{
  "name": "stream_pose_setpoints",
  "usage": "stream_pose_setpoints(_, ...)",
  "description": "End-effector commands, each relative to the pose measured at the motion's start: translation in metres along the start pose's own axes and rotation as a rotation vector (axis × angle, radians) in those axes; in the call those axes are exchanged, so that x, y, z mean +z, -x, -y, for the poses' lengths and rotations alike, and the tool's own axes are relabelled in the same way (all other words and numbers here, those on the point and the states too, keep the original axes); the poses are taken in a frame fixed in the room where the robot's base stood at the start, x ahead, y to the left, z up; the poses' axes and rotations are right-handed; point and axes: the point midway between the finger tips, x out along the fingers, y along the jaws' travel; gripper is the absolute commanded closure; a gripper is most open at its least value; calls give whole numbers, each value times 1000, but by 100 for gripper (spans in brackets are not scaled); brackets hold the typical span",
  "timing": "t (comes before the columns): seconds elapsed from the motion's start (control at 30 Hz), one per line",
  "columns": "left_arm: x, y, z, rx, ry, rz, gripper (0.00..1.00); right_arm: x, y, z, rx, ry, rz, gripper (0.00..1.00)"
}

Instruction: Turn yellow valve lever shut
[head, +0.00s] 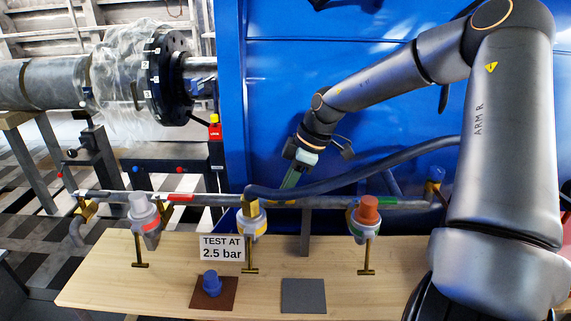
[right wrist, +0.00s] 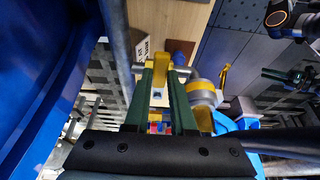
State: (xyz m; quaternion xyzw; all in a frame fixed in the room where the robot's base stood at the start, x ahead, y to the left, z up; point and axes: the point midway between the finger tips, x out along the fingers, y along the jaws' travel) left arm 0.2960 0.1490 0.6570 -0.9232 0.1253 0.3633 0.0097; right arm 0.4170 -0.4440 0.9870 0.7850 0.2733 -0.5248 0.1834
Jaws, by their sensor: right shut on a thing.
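The middle valve (head: 252,223), with a yellow band, sits on the horizontal pipe above the bench. Its yellow lever (right wrist: 161,72) lies between the green fingers of my right gripper (right wrist: 162,90) in the right wrist view. The fingers are shut on it. In the head view my right gripper (head: 291,179) reaches down behind the dark hose, just right of the middle valve, and its fingertips are partly hidden. The yellow-banded valve body also shows right of the fingers in the wrist view (right wrist: 203,94).
A white-capped valve (head: 143,210) and a red-capped valve (head: 366,217) flank the middle one. A dark hose (head: 345,181) crosses near the gripper. A sign (head: 222,247) reads "TEST AT 2.5 bar". A blue plug (head: 211,282) stands on a brown pad; a grey pad (head: 303,296) is bare.

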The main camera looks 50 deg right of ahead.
Motion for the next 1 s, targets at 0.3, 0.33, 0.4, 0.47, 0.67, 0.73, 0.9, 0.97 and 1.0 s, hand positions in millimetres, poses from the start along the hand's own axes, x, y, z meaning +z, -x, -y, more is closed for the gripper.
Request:
stream_pose_setpoints(0.3, 0, 0, 0, 0, 1, -1, 50, 0, 0, 0, 3, -13, -1, 100)
stream_pose_setpoints(0.33, 0, 0, 0, 0, 1, -1, 50, 0, 0, 0, 3, -13, -1, 100)
stream_pose_setpoints(0.4, -1, 0, 0, 0, 1, -2, 50, 0, 0, 0, 3, -13, -1, 100)
stream_pose_setpoints(0.47, -1, 0, 0, 0, 1, -2, 50, 0, 0, 0, 2, -13, -2, 74)
stream_pose_setpoints(0.67, -2, 1, 0, 1, 1, -4, 50, 0, 0, 0, 2, -11, -1, 51)
stream_pose_setpoints(0.73, -2, 1, 0, 1, 1, -4, 50, 0, 0, 0, 2, -11, -1, 46)
stream_pose_setpoints(0.9, -2, 1, -1, 1, 1, -4, 50, 0, 0, 0, 2, -10, -1, 46)
stream_pose_setpoints(0.97, -2, 1, -1, 1, 1, -4, 50, 0, 1, 0, 3, -10, -1, 46)
stream_pose_setpoints(1.0, -2, 1, -1, 1, 1, -4, 50, -1, 2, 0, 3, -9, -1, 46)
